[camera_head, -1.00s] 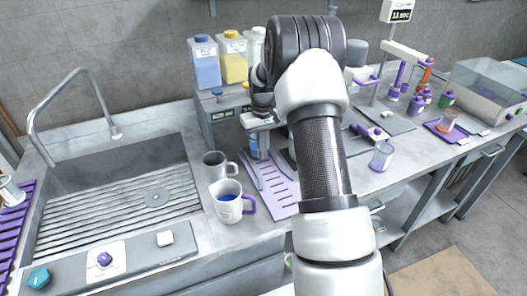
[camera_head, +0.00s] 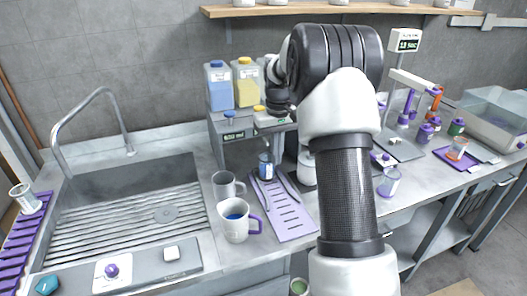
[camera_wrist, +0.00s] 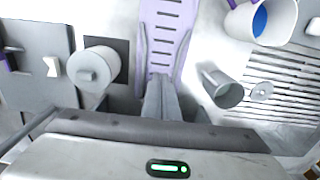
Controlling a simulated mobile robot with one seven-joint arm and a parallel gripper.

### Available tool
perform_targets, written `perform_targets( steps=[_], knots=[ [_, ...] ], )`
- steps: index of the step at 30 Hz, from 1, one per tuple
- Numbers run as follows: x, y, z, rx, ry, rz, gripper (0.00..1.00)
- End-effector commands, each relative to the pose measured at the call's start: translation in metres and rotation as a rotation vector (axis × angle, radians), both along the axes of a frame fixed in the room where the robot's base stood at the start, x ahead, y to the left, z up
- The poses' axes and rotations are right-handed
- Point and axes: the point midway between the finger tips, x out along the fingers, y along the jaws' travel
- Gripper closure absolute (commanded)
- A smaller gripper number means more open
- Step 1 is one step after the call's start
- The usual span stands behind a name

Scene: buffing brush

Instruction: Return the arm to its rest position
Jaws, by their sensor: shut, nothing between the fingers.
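My arm rises through the middle of the head view and bends over toward the counter at the back. My gripper (camera_wrist: 160,95) shows in the wrist view with its two fingers together and nothing between them. In the head view my gripper is small and partly hidden beside the dispenser, above the purple tray (camera_head: 289,222).
A grey mug (camera_head: 225,186) and a white mug with blue liquid (camera_head: 233,222) stand left of the tray, beside the sink (camera_head: 130,205). Blue and yellow bottles (camera_head: 245,85) top the dispenser (camera_head: 231,135). A shelf (camera_head: 340,9) crosses above.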

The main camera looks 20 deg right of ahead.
Motion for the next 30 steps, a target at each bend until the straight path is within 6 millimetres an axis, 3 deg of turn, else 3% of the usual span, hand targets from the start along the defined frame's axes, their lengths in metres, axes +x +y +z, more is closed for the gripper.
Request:
perform_targets(
  steps=[5, 8, 11, 15, 21, 25, 30],
  knots=[
    [-0.003, 0.003, 0.011, -0.003, -0.009, 0.000, 1.00],
    [-0.015, 0.012, 0.040, -0.010, -0.037, 0.000, 1.00],
    [-0.039, 0.029, 0.084, -0.021, -0.088, 0.001, 1.00],
    [-0.090, 0.054, 0.142, -0.032, -0.168, -0.005, 1.00],
    [-0.174, 0.085, 0.195, -0.032, -0.287, -0.015, 1.00],
    [-0.228, 0.100, 0.210, -0.024, -0.365, -0.022, 1.00],
    [-0.283, 0.112, 0.209, -0.006, -0.445, -0.030, 1.00]
  ],
)
